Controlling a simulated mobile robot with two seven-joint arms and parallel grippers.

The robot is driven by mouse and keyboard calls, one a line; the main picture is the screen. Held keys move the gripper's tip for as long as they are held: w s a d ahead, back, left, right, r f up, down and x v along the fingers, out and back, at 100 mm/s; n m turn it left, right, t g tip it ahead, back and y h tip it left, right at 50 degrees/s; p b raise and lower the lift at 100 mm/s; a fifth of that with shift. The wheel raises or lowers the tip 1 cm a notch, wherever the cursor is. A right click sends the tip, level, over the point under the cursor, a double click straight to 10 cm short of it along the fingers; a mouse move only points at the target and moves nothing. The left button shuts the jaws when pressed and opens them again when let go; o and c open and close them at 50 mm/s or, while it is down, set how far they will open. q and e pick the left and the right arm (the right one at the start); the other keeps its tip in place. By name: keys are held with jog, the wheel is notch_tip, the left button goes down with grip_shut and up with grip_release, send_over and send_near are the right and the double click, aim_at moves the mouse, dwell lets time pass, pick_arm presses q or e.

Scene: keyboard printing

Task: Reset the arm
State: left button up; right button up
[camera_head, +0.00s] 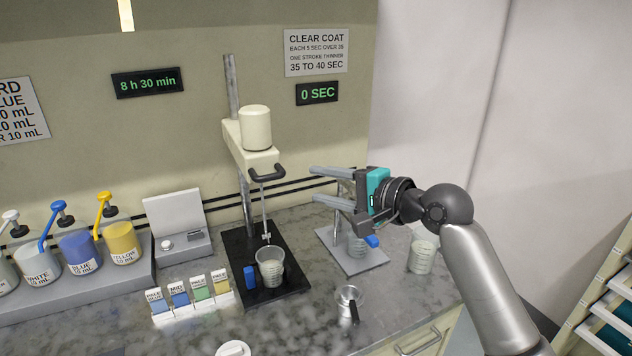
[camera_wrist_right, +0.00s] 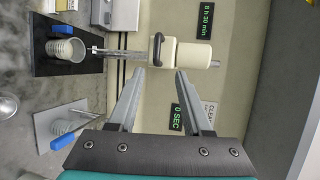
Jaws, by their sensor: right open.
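My right gripper (camera_head: 316,184) is raised above the worktop, to the right of the cream overhead stirrer (camera_head: 256,135). Its two grey fingers point left and stand apart with nothing between them. In the right wrist view, the right gripper (camera_wrist_right: 160,75) also shows empty, with the stirrer (camera_wrist_right: 190,55) beyond the fingertips. My left gripper is not in view.
A cup (camera_head: 270,268) stands under the stirrer's shaft on a black base (camera_head: 290,285). Right of it is a grey stand plate (camera_head: 365,262) with a cup, partly hidden by my gripper. Another cup (camera_head: 422,257) and a small metal pot (camera_head: 349,297) stand nearby. Pump jars line the left.

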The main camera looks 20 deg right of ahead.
jog(key=shift+f, duration=0.1)
jog(key=s+a+f+n+g+h, duration=0.1)
jog(key=s+a+f+n+g, duration=0.3)
jog(key=f, duration=0.5)
jog(key=s+a+f+n+g+h, duration=0.1)
jog(key=s+a+f+n+h, duration=0.15)
jog(key=s+f, duration=0.55)
jog(key=s+f+n+g+h, duration=0.1)
jog(key=s+f+n+g, duration=0.2)
jog(key=s+f+n, duration=0.45)
jog(key=s+f+n+g+h, duration=0.2)
jog(key=s+f+g, duration=0.15)
jog(key=s, duration=0.65)
notch_tip(320, 180, down, 31)
jog(key=s+b, duration=0.2)
jog(key=b, duration=0.7)
jog(key=s+d+f+g+b, duration=0.1)
jog(key=s+f+b, duration=0.3)
jog(key=s+f, duration=0.3)
jog(key=s+d+f+b, duration=0.1)
jog(key=s+f+b, duration=0.3)
jog(key=s+f, duration=0.4)
notch_tip(320, 180, down, 6)
jog(key=shift+s+d+f+g, duration=0.1)
jog(key=shift+s+d+g, duration=0.1)
jog(key=shift+g, duration=0.15)
